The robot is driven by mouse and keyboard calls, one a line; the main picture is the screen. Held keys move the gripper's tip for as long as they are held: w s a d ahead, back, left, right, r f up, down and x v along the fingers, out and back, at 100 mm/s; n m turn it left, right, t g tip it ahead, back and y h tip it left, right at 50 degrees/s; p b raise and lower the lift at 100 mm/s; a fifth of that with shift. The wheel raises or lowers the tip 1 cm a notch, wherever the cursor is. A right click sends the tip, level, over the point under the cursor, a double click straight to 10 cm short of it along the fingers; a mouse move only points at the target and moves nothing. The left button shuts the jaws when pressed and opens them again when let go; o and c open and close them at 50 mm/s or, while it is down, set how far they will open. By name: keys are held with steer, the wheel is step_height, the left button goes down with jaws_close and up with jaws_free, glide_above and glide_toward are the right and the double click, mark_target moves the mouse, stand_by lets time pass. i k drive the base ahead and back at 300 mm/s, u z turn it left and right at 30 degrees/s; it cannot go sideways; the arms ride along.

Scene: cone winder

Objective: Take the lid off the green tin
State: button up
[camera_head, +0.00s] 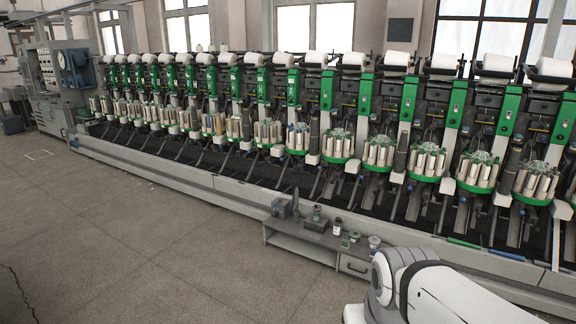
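Several small containers stand on a low grey bench (297,243) at the foot of the machine. A small greenish container (345,241) stands near the bench's right part and may be the green tin. It is too small for me to tell whether a lid is on it. Another small container with a greenish top (317,214) stands further left, on a dark block or tray. A white and grey link of my arm fills the lower right and ends close to the bench's right end. My gripper is not in view.
A small dark bottle with a white label (337,227) and a pale pot (375,242) share the bench. A grey boxy object (281,208) stands at its left end. The long cone winder (240,190) runs behind. The floor (130,240) at left is mostly clear.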

mark_target(355, 235)
steer(key=u, duration=0.2)
steer(key=i, duration=1.95)
steer(key=z, duration=0.65)
steer(key=i, duration=2.05)
steer(key=z, duration=0.55)
steer(key=k, duration=0.8)
steer(key=z, duration=0.15)
steer(key=i, duration=0.8)
steer(key=u, duration=0.1)
